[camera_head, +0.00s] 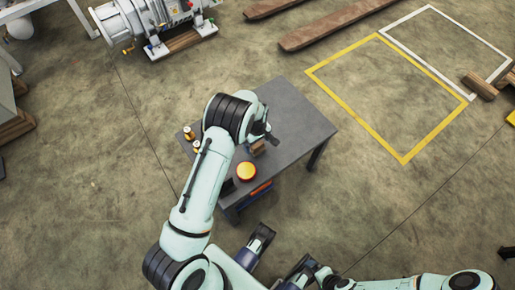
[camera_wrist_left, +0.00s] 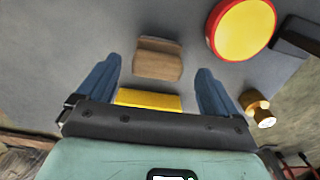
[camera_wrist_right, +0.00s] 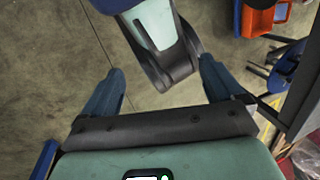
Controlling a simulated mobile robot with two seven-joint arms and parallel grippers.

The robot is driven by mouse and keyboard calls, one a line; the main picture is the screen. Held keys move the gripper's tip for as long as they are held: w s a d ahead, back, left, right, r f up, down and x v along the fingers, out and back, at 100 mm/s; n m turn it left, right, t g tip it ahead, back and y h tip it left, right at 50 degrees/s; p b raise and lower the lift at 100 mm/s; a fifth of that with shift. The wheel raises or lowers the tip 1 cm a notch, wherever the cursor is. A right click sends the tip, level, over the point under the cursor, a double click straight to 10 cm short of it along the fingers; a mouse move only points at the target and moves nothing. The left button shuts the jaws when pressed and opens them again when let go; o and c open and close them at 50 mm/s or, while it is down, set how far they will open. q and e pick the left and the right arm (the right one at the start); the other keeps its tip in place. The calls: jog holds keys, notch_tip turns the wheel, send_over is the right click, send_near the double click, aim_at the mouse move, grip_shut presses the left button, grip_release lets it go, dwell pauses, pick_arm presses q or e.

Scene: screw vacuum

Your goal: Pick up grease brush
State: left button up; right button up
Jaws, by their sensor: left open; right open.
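A small wooden block-like piece (camera_wrist_left: 158,62) lies on the grey table top in the left wrist view; it looks like the grease brush, but I cannot make out bristles. In the head view it is a small brown shape (camera_head: 257,148) beside my left wrist. My left gripper (camera_wrist_left: 158,68) is open above the table, its blue fingers on either side of the wooden piece, not visibly touching it. A yellow strip (camera_wrist_left: 148,99) shows nearer the gripper's palm. My right gripper (camera_wrist_right: 161,66) is open and empty, away from the table top, with a pale green and black link beyond its fingers.
A red-rimmed yellow round tin (camera_head: 246,171) stands near the table's front edge. Small brass-coloured pieces (camera_head: 189,133) stand at the table's left corner. The grey table's (camera_head: 298,118) right part is clear. A pump machine (camera_head: 150,22) stands at the back left.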

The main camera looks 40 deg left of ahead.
aim_at(257, 144)
pick_arm(q)
jog(key=f+b, duration=0.1)
jog(key=f, duration=0.4)
jog(key=shift+w, duration=0.2)
pick_arm(e)
jog(key=shift+w+d+f+t, duration=0.25)
jog(key=shift+w+f, duration=0.15)
jog(key=shift+w, duration=0.1)
jog(key=shift+w+d+f+t, duration=0.15)
jog(key=shift+w+d+f, duration=0.05)
jog(key=shift+w+f, duration=0.25)
pick_arm(q)
jog(key=shift+r, duration=0.1)
jog(key=shift+c, duration=0.3)
jog(key=c, duration=1)
jog(key=shift+a, duration=0.1)
jog(key=shift+r, duration=0.1)
pick_arm(e)
jog(key=shift+r, duration=0.1)
pick_arm(q)
notch_tip(257, 144, up, 20)
jog(key=p, duration=0.4)
pick_arm(e)
jog(key=s+a+r+g, duration=0.1)
jog(key=s+a+r, duration=0.1)
jog(key=s+r, duration=0.2)
jog(key=shift+s+r+g, duration=0.25)
jog(key=shift+g, duration=0.15)
